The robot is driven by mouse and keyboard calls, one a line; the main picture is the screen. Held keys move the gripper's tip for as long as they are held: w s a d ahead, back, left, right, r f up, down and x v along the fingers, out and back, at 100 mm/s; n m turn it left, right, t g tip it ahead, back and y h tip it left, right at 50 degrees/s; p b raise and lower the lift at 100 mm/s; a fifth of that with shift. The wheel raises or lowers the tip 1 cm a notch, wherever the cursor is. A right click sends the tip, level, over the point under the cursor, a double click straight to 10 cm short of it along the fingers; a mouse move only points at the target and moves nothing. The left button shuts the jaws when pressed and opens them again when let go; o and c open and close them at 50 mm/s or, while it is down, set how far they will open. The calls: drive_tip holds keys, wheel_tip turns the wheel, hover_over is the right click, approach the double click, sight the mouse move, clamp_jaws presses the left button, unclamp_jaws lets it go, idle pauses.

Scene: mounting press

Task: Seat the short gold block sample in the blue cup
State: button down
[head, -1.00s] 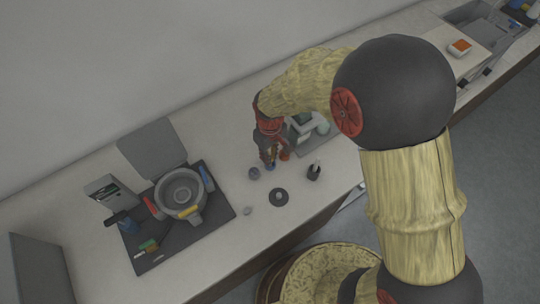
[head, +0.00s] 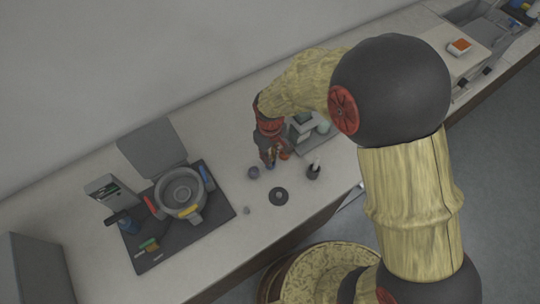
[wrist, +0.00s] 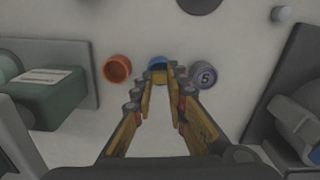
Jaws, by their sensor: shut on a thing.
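My gripper (wrist: 160,75) is shut, its fingertips close together at the blue cup in the wrist view. What it holds, taken as the short gold block sample, is too small and covered by the fingers to make out clearly. The blue cup (wrist: 158,62) shows partly behind the fingertips, between an orange cup and a purple-grey cup. Whether the block is inside the cup or just above it I cannot tell. In the head view my gripper (head: 271,157) points down at the counter, with the blue cup (head: 270,167) small at its tips.
The orange cup (wrist: 117,68) stands close left of the fingers, the purple-grey cup marked 5 (wrist: 205,77) close right. A green-grey machine (wrist: 50,95) is at the left. In the head view, a dark disc (head: 279,196) and a dark holder (head: 314,171) lie nearby; the press (head: 181,192) stands left.

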drive_tip(key=c, duration=1.7)
unclamp_jaws()
drive_tip(key=shift+o, duration=1.2)
drive_tip(key=shift+r, duration=0.15)
drive_tip(key=shift+r+p, duration=2.55)
drive_tip(key=shift+r, duration=0.85)
